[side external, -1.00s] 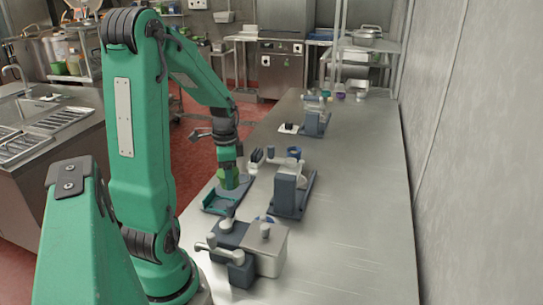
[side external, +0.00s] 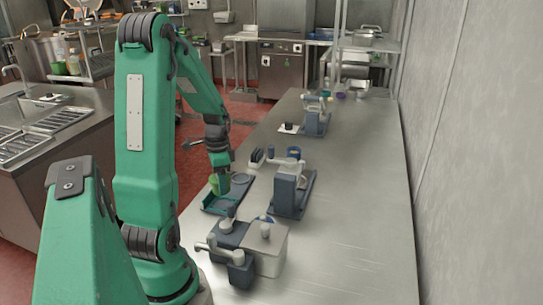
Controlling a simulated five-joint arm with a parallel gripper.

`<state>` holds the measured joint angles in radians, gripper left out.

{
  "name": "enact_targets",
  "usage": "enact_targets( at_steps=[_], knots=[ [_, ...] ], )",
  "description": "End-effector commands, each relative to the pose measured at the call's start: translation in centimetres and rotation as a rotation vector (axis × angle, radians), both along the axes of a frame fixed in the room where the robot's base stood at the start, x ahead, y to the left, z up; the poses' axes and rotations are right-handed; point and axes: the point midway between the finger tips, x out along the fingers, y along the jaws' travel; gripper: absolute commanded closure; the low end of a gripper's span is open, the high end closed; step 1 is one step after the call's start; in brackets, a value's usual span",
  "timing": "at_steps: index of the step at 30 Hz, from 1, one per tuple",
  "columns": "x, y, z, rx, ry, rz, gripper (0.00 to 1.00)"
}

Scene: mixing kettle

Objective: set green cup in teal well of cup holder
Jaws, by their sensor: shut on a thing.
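The green cup (side external: 219,185) is upright below my gripper (side external: 218,170), which is shut on it. The cup holder (side external: 222,209) is a low, dark tray with a teal part at its front left, on the steel table. The cup is over the back left part of the holder. I cannot tell whether its base touches the holder or is just above it. A round dark recess (side external: 240,179) shows to the right of the cup. The cup and my gripper hide part of the holder's left side.
A grey device on a dark base (side external: 288,190) stands right of the holder. A pale box with dark blocks and a handle (side external: 265,249) stands in front. Another grey device (side external: 314,116) stands farther back. The right side of the table is clear.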

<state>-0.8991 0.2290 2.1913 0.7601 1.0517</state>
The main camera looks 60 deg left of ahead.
Motion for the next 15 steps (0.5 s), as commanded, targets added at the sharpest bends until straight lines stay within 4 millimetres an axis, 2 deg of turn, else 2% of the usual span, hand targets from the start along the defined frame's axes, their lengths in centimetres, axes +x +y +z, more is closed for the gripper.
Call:
enact_targets(
  at_steps=[9, 15],
  knots=[
    [0.0, 0.0, -2.6, -0.001, 0.0, 0.0, 0.68],
    [0.0, 0.0, -3.6, 0.0, 0.0, -0.001, 0.68]
  ],
)
